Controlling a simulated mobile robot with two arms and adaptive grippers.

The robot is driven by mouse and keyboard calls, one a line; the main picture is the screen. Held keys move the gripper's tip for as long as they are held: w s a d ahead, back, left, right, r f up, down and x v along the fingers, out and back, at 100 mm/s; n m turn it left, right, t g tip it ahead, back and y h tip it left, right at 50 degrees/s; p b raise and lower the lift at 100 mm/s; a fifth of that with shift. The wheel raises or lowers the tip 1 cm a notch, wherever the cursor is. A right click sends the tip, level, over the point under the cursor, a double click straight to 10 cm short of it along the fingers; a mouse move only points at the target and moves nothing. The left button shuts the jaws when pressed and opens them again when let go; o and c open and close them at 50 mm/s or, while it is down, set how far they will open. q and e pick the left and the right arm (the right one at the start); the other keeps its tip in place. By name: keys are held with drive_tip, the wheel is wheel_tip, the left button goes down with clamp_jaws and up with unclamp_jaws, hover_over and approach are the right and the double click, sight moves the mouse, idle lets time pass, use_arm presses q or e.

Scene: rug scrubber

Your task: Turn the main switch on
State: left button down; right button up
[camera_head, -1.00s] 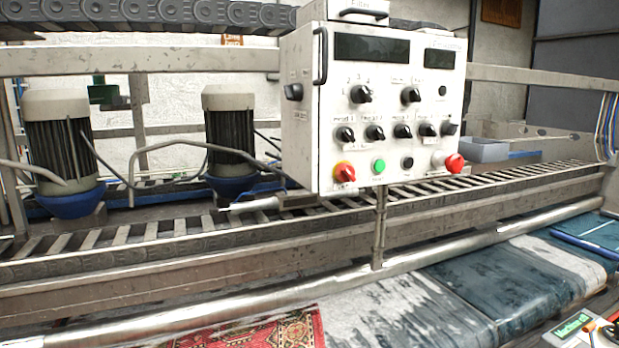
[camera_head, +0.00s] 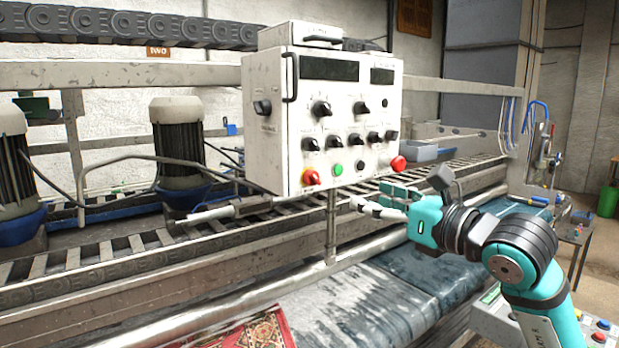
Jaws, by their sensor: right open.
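The white control box (camera_head: 282,118) stands on a post above the machine's rail. A black knob (camera_head: 262,107) sits on the box's left side. I cannot read which one is labelled as the main switch. My left gripper is not in view.
The box front also has a green button (camera_head: 337,169), a red mushroom button (camera_head: 398,163) and several black knobs. The slatted conveyor (camera_head: 120,243) and two motors stand behind. A patterned red rug (camera_head: 245,332) lies in front. A second control panel (camera_head: 590,330) is at the lower right.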

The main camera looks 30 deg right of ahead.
sight(318, 181)
drive_tip(key=w+p, duration=0.2)
drive_tip(key=w, duration=0.2)
drive_tip(key=w+a+p, duration=0.1)
drive_tip(key=w+p, duration=0.2)
drive_tip(key=w, duration=0.2)
drive_tip(key=w+p, duration=0.2)
drive_tip(key=w, duration=0.3)
drive_tip(key=shift+w+a+r+p, duration=0.2)
drive_tip(key=shift+w+a+p, duration=0.05)
drive_tip(key=shift+p, duration=0.15)
drive_tip(key=shift+w+a+f, duration=0.1)
drive_tip(key=shift+w, duration=0.2)
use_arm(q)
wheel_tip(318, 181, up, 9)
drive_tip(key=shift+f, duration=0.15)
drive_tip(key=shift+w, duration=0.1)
use_arm(e)
drive_tip(key=c, duration=0.5)
clamp_jaws()
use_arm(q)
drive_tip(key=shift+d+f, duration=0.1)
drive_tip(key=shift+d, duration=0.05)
use_arm(e)
drive_tip(key=shift+f, duration=0.1)
